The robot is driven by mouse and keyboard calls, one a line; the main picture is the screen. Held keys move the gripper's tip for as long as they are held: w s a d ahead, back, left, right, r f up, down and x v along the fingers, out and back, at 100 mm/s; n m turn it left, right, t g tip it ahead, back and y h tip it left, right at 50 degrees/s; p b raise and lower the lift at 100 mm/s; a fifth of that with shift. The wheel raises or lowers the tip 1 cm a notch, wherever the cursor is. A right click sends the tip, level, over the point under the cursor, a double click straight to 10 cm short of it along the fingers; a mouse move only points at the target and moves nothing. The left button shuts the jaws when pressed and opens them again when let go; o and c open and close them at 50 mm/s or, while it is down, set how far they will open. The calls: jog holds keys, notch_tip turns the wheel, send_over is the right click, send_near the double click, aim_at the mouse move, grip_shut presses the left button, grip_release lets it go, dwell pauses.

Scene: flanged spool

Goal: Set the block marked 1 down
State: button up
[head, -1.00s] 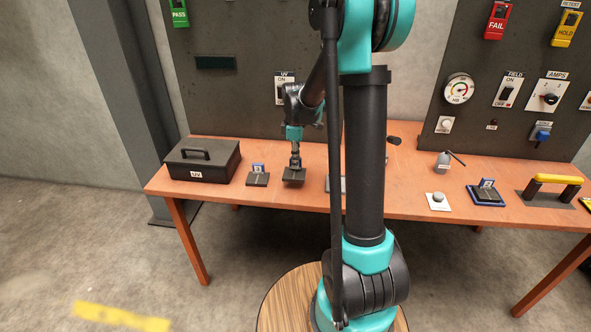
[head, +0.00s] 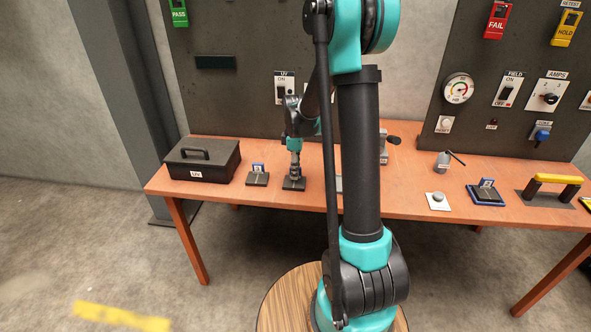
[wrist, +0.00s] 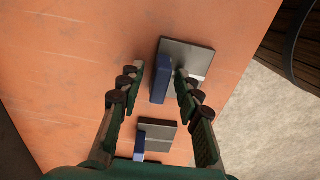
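A dark block with an upright blue tab (wrist: 162,78) stands on the bench beneath my gripper. Its flat base also shows in the head view (head: 293,185); I cannot read its mark. In the wrist view my gripper (wrist: 159,72) has its fingers apart on either side of the tab, with a gap on the left and a narrower one on the right. In the head view my gripper (head: 294,173) points straight down over the block and hides its tab. A similar block (head: 257,179) with a blue-topped tab stands just to the left; it also shows in the wrist view (wrist: 157,133).
A black lidded box (head: 203,160) labelled UV is at the bench's left end. My arm hides the bench middle.

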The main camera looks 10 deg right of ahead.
jog(key=shift+r, duration=0.1)
notch_tip(320, 180, up, 12)
jog(key=f, duration=0.1)
jog(key=s+d+f+m+t, duration=0.1)
jog(key=s+f+m, duration=0.2)
jog(key=s, duration=0.5)
jog(key=s+d+f+m+t, duration=0.1)
jog(key=s+f+m, duration=0.1)
jog(key=s+m, duration=0.4)
jog(key=s+d+f+m+t, duration=0.1)
jog(key=s+m, duration=0.4)
jog(key=s, duration=0.5)
notch_tip(320, 180, down, 3)
jog(key=shift+s+r+t, duration=0.15)
jog(key=shift+s+t, duration=0.15)
jog(key=shift+t, duration=0.3)
jog(key=shift+d, duration=0.15)
